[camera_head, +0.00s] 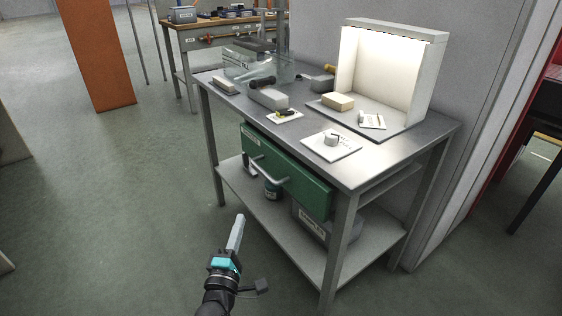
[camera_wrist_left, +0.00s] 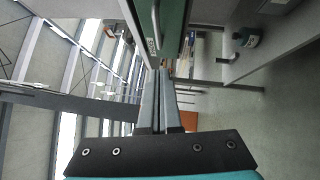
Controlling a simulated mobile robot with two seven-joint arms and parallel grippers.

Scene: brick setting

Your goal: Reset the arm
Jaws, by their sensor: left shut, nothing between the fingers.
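My left gripper (camera_head: 238,229) is in front of the metal workbench, over the floor, to the left of the bench's front corner. Its two fingers also show in the left wrist view (camera_wrist_left: 161,76), close together and parallel, with nothing between them. It is apart from the green drawer (camera_head: 284,170) under the bench top. The drawer and its silver handle (camera_head: 268,172) lie above and to the right of the fingertips in the head view. The drawer's green front also shows at the top of the left wrist view (camera_wrist_left: 172,25). My right gripper is not in view.
The workbench top (camera_head: 300,130) carries a lit white booth (camera_head: 385,70), a brick-like block (camera_head: 338,101), a clear box and small parts. Its lower shelf (camera_head: 265,215) holds a jar (camera_head: 272,189) and a grey box. The floor (camera_head: 120,190) at left is clear.

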